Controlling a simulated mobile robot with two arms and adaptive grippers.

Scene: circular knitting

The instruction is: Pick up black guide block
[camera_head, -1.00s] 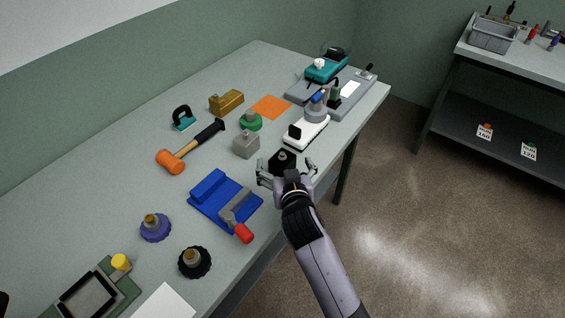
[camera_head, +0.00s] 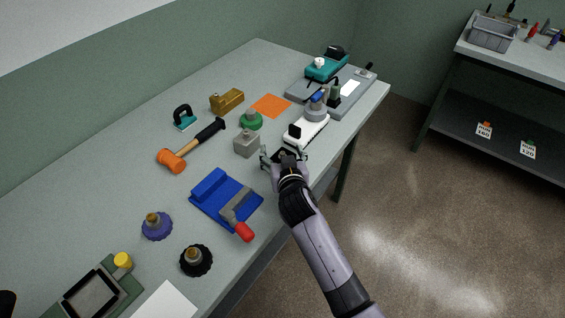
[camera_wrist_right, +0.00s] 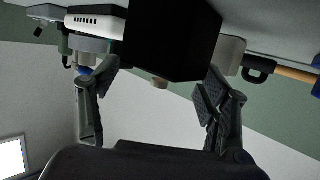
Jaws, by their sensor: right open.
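The black guide block (camera_wrist_right: 172,38) fills the top middle of the right wrist view, with a small tan knob below it. In the head view it lies near the table's front edge, largely hidden by my right gripper (camera_head: 284,158). My right gripper is open, its fingers on either side of the block. In the wrist view the fingers (camera_wrist_right: 155,98) are spread wide and show gaps to the block; I see no grip on it.
A grey block (camera_head: 246,143) stands just left of the gripper. A white tool (camera_head: 306,131) lies behind it. A blue fixture with a red handle (camera_head: 226,199) lies nearer. An orange mallet (camera_head: 172,161) lies further left. The floor beyond the table edge is free.

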